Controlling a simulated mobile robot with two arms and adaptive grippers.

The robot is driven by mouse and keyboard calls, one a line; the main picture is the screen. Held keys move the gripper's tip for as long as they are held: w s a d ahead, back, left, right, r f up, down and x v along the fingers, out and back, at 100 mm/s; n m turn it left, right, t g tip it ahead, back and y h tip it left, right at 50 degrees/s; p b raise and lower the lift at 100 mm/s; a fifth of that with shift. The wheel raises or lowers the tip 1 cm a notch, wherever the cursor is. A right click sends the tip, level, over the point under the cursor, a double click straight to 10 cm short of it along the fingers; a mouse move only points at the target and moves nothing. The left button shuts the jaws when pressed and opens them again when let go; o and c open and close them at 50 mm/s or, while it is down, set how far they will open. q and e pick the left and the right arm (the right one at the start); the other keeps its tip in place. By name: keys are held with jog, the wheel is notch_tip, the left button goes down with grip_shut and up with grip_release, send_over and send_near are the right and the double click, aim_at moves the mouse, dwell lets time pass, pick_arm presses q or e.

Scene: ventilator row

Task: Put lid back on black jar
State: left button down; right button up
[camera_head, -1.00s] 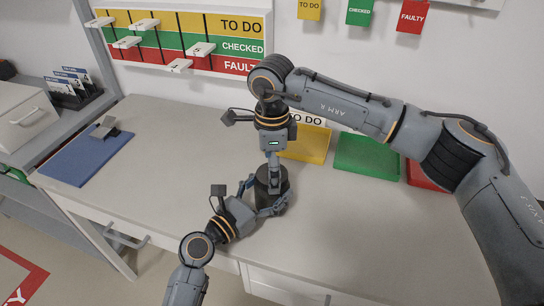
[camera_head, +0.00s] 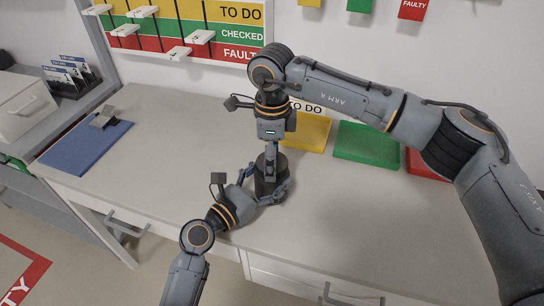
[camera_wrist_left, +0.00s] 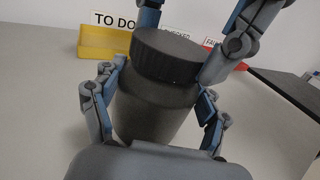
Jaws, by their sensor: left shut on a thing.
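The black jar (camera_head: 263,187) stands upright near the front edge of the workbench. My left gripper (camera_head: 270,191) is shut around its body from the front left; in the left wrist view the jar (camera_wrist_left: 150,115) sits between its fingers. The dark lid (camera_wrist_left: 168,57) rests on or just over the jar's mouth; I cannot tell if it is fully seated. My right gripper (camera_head: 271,173) points down from above, with its fingers at either side of the lid in the left wrist view. Whether they press on the lid is not clear.
Yellow (camera_head: 307,131), green (camera_head: 366,146) and red (camera_head: 425,165) trays line the back of the workbench (camera_head: 350,235). A blue mat (camera_head: 75,152) with a small grey object (camera_head: 104,116) lies at left. The bench right of the jar is clear.

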jog(key=o, duration=1.3)
jog(key=shift+r, duration=2.25)
jog(key=shift+c, duration=0.4)
jog(key=shift+r+n, duration=0.9)
jog(key=shift+r, duration=0.85)
